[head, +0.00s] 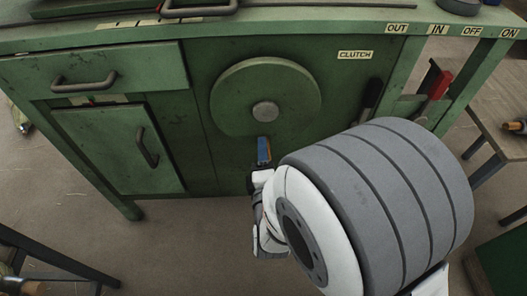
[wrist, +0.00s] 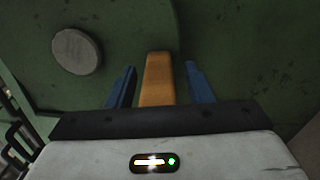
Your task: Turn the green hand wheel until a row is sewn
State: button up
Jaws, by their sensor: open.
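The green hand wheel (head: 236,92) is a round disc on the front of the green machine, with a grey hub (head: 265,112) at its middle. My gripper (head: 264,146) is at the wheel's lower edge, below the hub. In the wrist view the wheel (wrist: 118,28) fills much of the background, with its hub at upper left. An orange-brown handle (wrist: 159,80) stands between the two blue fingers of my gripper (wrist: 158,70). The fingers are open, with a gap visible on each side of the handle. In the head view the handle is mostly hidden by the gripper.
The machine has a drawer (head: 120,72) and a cupboard door (head: 115,140) on the left. A CLUTCH label (head: 355,55) and a red-handled lever (head: 440,85) are to the right. A wooden bench (head: 500,140) stands at far right.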

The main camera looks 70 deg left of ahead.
jog(key=p+v, duration=0.1)
jog(key=v, duration=0.6)
jog(key=shift+d+p, duration=0.3)
jog(key=shift+d, duration=0.1)
jog(key=shift+s, duration=0.2)
